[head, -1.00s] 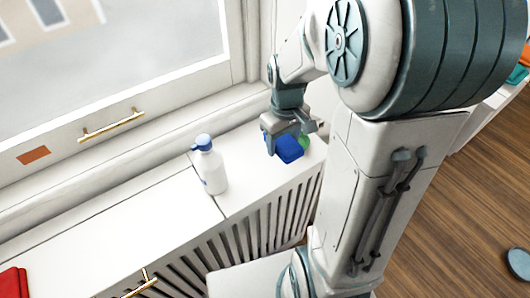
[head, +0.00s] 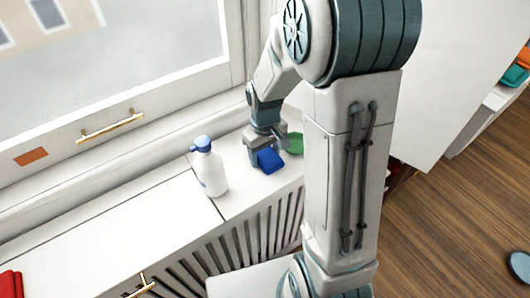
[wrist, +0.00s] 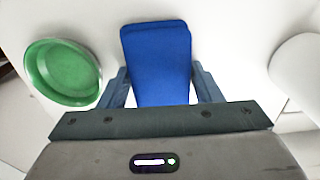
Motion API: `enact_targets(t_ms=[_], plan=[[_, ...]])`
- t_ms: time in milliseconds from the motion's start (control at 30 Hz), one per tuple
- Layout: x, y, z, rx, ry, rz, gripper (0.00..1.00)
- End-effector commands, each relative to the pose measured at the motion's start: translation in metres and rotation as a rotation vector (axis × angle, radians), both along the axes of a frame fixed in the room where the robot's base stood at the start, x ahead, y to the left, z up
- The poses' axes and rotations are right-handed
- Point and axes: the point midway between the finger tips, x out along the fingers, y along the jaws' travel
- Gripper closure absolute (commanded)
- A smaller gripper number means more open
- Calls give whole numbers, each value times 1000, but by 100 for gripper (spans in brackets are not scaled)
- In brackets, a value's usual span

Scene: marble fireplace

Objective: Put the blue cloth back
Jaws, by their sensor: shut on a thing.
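The blue cloth (head: 270,160) is a small folded pad at the right part of the white sill over the slatted radiator cover. In the wrist view the cloth (wrist: 157,60) lies between the two fingers. My gripper (head: 260,158) is shut on it; it also shows in the wrist view (wrist: 160,88). The cloth is at or just above the sill surface; I cannot tell whether it touches. Part of it is hidden by the gripper.
A green dish (wrist: 62,72) is close beside the cloth; it also shows in the head view (head: 295,143). A white bottle with a blue pump (head: 209,168) stands left of my gripper. A red cloth (head: 10,284) lies at the far left. The sill between is clear.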

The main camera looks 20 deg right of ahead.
Motion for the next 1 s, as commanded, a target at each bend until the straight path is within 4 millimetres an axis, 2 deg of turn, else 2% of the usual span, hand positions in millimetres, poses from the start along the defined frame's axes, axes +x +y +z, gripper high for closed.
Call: enact_targets(t_ms=[67, 100, 167, 433, 567, 1000], plan=[[0, 0, -4, 0, 0, 0, 63], [0, 0, -3, 0, 0, 0, 36], [0, 0, -3, 0, 0, 0, 20], [0, 0, -2, 0, 0, 0, 20], [1, 0, 6, 0, -2, 0, 20], [1, 0, 95, -1, -4, 0, 20]])
